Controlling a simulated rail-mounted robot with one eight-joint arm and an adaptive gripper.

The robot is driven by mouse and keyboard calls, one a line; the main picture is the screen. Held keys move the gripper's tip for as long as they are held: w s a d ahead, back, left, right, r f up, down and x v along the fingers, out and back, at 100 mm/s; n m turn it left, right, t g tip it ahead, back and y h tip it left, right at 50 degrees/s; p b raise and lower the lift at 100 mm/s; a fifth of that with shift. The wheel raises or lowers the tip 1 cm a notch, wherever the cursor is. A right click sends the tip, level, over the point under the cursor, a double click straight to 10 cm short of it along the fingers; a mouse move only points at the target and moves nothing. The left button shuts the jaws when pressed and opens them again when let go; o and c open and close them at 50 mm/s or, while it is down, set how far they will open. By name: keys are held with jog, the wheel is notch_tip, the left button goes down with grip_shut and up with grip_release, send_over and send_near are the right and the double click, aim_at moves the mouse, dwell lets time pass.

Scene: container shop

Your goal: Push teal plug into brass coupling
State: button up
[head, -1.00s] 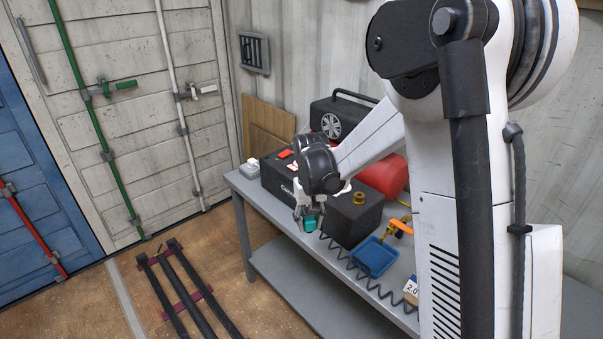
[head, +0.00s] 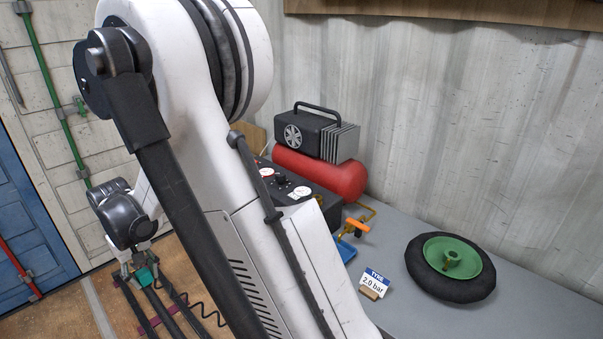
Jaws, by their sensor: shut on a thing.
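My gripper (head: 140,270) hangs at the lower left in the head view, shut on the teal plug (head: 147,276). The plug is small, and the fingers hide part of it. From this view it appears over the floor, to the left of the bench.
A red tank (head: 320,174) and a black compressor (head: 317,135) stand behind the box. On the grey bench (head: 420,322) lie a tyred wheel (head: 475,290), a tag reading 2.0 bar (head: 374,283) and a blue tray (head: 347,250). A black coiled hose (head: 205,310) hangs near my gripper.

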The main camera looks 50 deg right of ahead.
jog(key=shift+d, duration=0.1)
jog(key=d+r+m, duration=0.2)
jog(key=d+m, duration=0.1)
jog(key=d, duration=0.7)
jog(key=d+r+m+p, duration=0.1)
jog(key=d+m, duration=0.3)
jog(key=d, duration=0.6)
jog(key=d+r+m, duration=0.2)
jog(key=d+m, duration=0.1)
jog(key=d, duration=0.8)
jog(key=s+d+r+m, duration=0.1)
jog(key=s+d+m, duration=0.2)
jog(key=d, duration=0.5)
jog(key=s+d+r+m, duration=0.2)
jog(key=s+d+m, duration=0.1)
jog(key=s+d, duration=0.3)
jog(key=s+d+r+m+p, duration=0.1)
jog(key=s+d+m, duration=0.2)
jog(key=d, duration=0.8)
jog(key=shift+s+r, duration=0.25)
jog(key=shift+s, duration=0.95)
jog(key=shift+a+f, duration=0.1)
jog(key=shift+f, duration=0.05)
jog(key=shift+f+b, duration=1.2)
jog(key=shift+f, duration=1.55)
